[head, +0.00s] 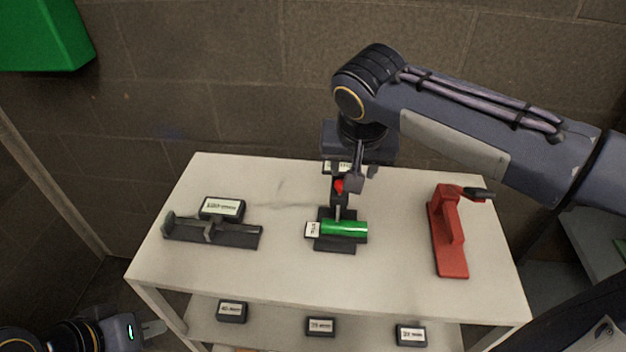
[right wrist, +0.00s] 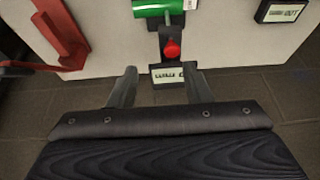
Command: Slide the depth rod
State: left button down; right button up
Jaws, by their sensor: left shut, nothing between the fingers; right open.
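A dark fixture (head: 334,245) stands at the middle of the white table, with a green cylinder (head: 345,229) lying across it. A thin rod (head: 338,213) meets the far side of the cylinder. Behind it is a red knob (head: 339,186), also seen in the right wrist view (right wrist: 173,49). My right gripper (head: 350,178) is above the fixture's far end. My left gripper (head: 152,328) is shut and empty, low at the left.
A dark slide fixture (head: 235,236) with a label block (head: 222,208) is at the left of the table (head: 285,280). A red lever stand (head: 449,240) is at the right. Several labelled blocks (head: 320,327) sit on the lower shelf. The front strip is clear.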

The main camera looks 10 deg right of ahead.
aim_at(340, 183)
jog(key=w+f, duration=0.1)
jog(key=f, duration=0.1)
jog(key=w+f, duration=0.1)
jog(key=f, duration=0.1)
jog(key=w+a+f, duration=0.1)
jog(key=w+f, duration=0.1)
jog(key=f, duration=0.1)
jog(key=shift+p, duration=0.35)
grip_shut()
